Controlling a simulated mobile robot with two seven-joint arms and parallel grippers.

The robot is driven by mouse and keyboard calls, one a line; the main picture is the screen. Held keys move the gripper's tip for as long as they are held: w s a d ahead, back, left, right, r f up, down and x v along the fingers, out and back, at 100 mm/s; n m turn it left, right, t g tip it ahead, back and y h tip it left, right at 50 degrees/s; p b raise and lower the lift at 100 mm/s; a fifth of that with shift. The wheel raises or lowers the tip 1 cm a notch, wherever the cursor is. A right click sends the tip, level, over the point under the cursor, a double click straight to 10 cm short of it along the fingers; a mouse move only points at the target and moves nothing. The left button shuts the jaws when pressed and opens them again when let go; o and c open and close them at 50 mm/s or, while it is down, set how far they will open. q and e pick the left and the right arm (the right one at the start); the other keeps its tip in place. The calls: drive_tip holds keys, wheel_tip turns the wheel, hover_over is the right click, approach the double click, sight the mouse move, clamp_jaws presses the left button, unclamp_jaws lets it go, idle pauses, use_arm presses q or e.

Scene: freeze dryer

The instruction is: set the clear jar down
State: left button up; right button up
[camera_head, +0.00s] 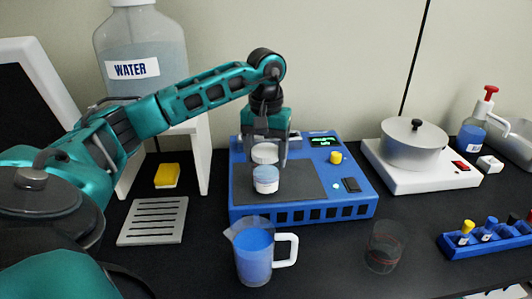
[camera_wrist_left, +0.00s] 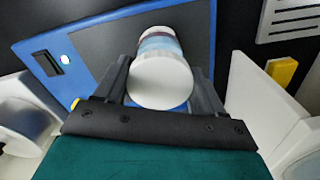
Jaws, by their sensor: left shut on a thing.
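The clear jar (camera_head: 266,174) has a white lid, with a pale blue band and a white band below it. It is upright over the dark plate on top of the blue device (camera_head: 300,213). My left gripper (camera_head: 267,160) comes down from above and is shut on the jar, with its fingers on either side near the lid. In the left wrist view the jar's white lid (camera_wrist_left: 160,80) shows between the two fingers. I cannot tell whether the jar's base touches the plate. My right gripper is not in view.
A pitcher of blue liquid (camera_head: 254,255) and an empty glass beaker (camera_head: 385,248) stand in front of the device. A hotplate with a pot (camera_head: 412,148) is to the right. A vial rack (camera_head: 480,240) is at front right. A slotted plate (camera_head: 153,221) lies left.

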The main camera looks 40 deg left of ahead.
use_arm(q)
drive_tip(key=shift+f, duration=0.15)
drive_tip(key=o, duration=1.6)
drive_tip(key=shift+r, duration=0.3)
wheel_tip(320, 180, up, 12)
drive_tip(key=p, duration=0.3)
